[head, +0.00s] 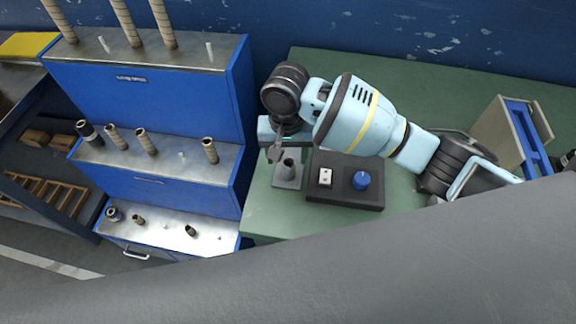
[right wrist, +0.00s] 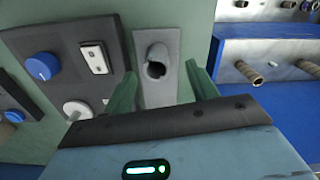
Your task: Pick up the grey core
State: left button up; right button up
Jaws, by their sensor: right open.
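A short grey hollow piece (head: 288,170), which looks like the grey core, stands on a grey plate (head: 289,183) on the green table (head: 262,215). In the right wrist view the grey piece (right wrist: 157,58) shows its dark opening, on the grey plate (right wrist: 157,94). My right gripper (head: 277,152) is just above and beside it in the head view. In the right wrist view my right gripper (right wrist: 161,72) has its two fingers apart, one on each side of the plate, with nothing held between them. My left gripper is not in view.
A dark control box (head: 345,194) with a blue knob (head: 361,180) and a light switch (head: 325,177) sits right of the plate. A blue stepped rack (head: 150,105) with several brown tubes stands to the left. A beige and blue frame (head: 515,130) stands at the right.

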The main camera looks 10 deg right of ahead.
aim_at(289, 165)
jog(key=shift+s+d+f, duration=0.1)
jog(key=shift+s+f, duration=0.05)
jog(key=shift+f, duration=1.15)
jog(key=shift+s+d+f, duration=0.1)
jog(key=shift+f, duration=1.15)
jog(key=shift+c, duration=0.4)
jog(key=c, duration=1)
